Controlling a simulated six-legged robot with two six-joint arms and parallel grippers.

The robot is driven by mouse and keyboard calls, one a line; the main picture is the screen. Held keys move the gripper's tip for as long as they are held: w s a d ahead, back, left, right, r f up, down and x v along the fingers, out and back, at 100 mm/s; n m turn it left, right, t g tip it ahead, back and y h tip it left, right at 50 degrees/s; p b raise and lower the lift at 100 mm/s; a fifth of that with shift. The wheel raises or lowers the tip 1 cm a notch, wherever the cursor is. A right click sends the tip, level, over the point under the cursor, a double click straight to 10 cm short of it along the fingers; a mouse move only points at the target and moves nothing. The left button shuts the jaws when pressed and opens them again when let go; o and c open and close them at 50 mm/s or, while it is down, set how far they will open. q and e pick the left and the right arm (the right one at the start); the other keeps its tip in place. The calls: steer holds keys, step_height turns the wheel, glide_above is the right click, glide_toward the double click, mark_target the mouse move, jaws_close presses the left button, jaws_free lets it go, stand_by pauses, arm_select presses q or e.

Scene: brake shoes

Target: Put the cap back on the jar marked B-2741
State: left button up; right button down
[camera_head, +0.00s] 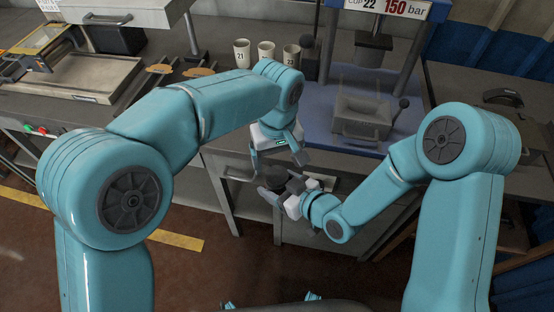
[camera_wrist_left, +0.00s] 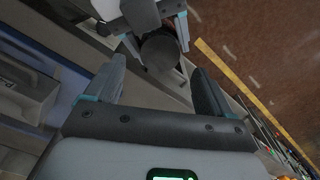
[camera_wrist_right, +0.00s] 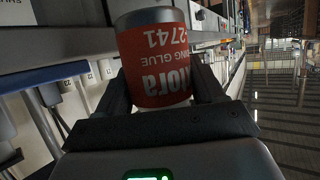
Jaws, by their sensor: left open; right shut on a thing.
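My right gripper (camera_head: 277,190) is shut on a jar, held in front of the bench. In the right wrist view the jar (camera_wrist_right: 152,55) has a red label reading 2741 and "GLUE", upside down, with a grey end at the picture's top. In the left wrist view a dark round end (camera_wrist_left: 160,52) shows at the right gripper; I cannot tell whether it is a cap or an open mouth. My left gripper (camera_head: 278,160) is open and empty, pointing down just above the jar. I cannot make out a separate cap.
Three numbered cups (camera_head: 266,53) stand at the back of the bench. A drawer front with a metal handle (camera_head: 322,180) is close behind the right gripper. A metal tray (camera_head: 80,78) lies left.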

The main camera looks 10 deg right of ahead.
mark_target(277, 174)
arm_select(q)
steer(key=shift+c, duration=0.5)
step_height(277, 174, up, 4)
steer(key=n, duration=0.3)
steer(key=shift+f, duration=0.25)
steer(key=shift+f, duration=4)
steer(key=c, duration=1.1)
steer(key=shift+o, duration=0.2)
steer(key=m, duration=0.6)
